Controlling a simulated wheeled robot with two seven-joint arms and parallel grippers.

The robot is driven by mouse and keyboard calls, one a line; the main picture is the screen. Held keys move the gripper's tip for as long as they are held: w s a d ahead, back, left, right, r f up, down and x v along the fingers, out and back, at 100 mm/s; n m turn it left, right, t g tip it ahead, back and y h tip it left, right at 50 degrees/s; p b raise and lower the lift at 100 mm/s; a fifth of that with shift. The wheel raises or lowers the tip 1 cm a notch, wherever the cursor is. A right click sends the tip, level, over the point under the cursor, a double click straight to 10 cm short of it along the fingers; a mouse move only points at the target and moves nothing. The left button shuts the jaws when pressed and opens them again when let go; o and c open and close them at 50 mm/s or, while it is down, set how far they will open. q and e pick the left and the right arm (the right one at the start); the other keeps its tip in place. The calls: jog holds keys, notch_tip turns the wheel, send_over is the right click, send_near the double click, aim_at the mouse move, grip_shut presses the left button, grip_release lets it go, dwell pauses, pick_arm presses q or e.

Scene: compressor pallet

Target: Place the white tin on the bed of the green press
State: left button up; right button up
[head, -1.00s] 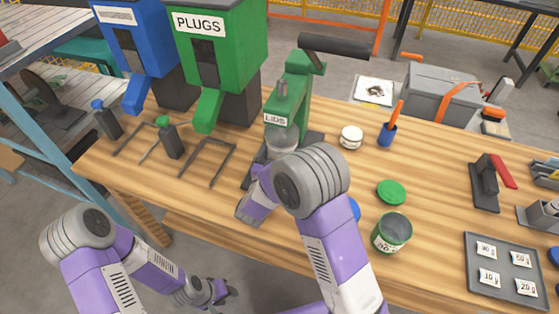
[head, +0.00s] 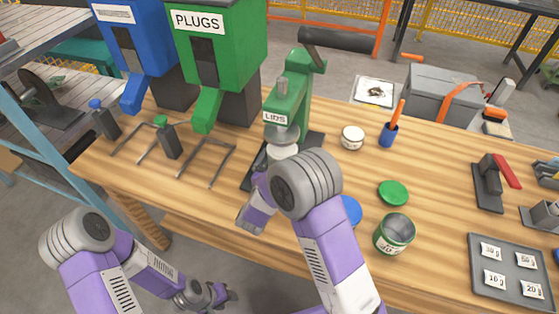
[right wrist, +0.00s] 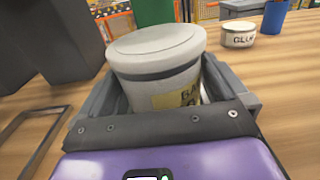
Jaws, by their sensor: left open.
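The white tin (right wrist: 158,62) has a pale lid, a dark band and a yellowish label. In the head view the tin (head: 284,151) is under the ram of the green press (head: 290,92), partly hidden by my right arm. My right gripper (right wrist: 160,82) has a finger on each side of the tin and is shut on it, with the tin upright. The press's dark bed (head: 314,141) is partly covered; I cannot tell whether the tin touches it. My left gripper (head: 212,296) is open and empty, low beside the bench front.
A cream glue tin (head: 352,138) and a blue cup (head: 389,134) stand right of the press. A green lid (head: 393,193), an open green tin (head: 395,234) and a blue round thing (head: 350,210) are nearer. Green (head: 223,60) and blue (head: 140,45) dispensers stand left.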

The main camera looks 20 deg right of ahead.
jog(key=shift+r, duration=0.15)
jog(key=shift+s+a, duration=0.2)
jog(key=p+v, duration=0.2)
jog(key=v, duration=0.8)
jog(key=shift+s+a+r, duration=0.1)
jog(key=shift+s+a, duration=0.15)
jog(key=shift+s, duration=0.1)
jog(key=shift+s+a, duration=0.15)
jog(key=shift+s, duration=0.15)
